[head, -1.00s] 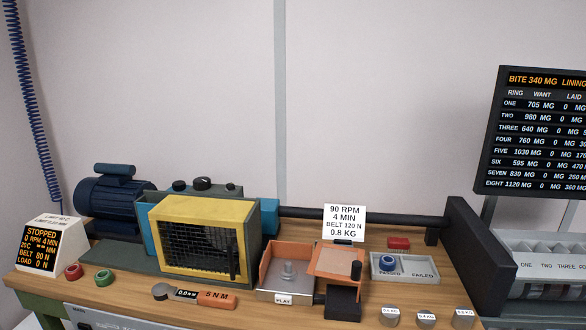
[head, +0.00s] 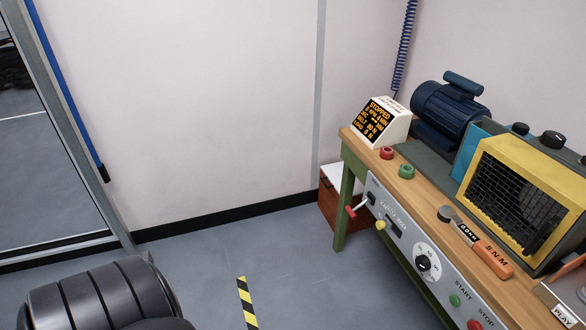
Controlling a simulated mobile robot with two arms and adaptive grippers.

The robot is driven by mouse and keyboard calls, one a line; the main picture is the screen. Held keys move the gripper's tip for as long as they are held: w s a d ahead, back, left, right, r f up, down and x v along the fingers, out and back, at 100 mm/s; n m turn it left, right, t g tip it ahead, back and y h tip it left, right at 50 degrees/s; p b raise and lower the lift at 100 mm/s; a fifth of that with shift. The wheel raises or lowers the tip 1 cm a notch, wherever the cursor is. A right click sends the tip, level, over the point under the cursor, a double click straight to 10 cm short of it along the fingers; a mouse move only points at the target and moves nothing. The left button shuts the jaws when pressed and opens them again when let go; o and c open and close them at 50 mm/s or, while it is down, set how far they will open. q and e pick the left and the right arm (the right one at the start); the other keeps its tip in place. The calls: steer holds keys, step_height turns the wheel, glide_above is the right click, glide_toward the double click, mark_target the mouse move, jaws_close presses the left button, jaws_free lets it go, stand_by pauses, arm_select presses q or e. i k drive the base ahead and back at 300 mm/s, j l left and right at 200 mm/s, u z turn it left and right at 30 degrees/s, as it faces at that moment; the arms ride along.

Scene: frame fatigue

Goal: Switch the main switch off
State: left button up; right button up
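The main switch (head: 357,208) appears to be the red-tipped lever at the left end of the grey control panel (head: 408,240) on the bench front. Its lever sticks out to the left and slightly down; its label is not readable at this angle. A dark rounded link at the bottom left of the head view looks like part of my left arm. Neither gripper is in view.
The bench (head: 400,192) fills the right side, carrying a display reading STOPPED (head: 380,122), red and green knobs, a blue motor (head: 450,105) and a yellow guard (head: 520,195). A yellow knob (head: 380,225) sits close to the lever. Floor left of the bench is open.

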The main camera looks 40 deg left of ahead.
mark_target(350, 211)
steer(key=u, duration=1)
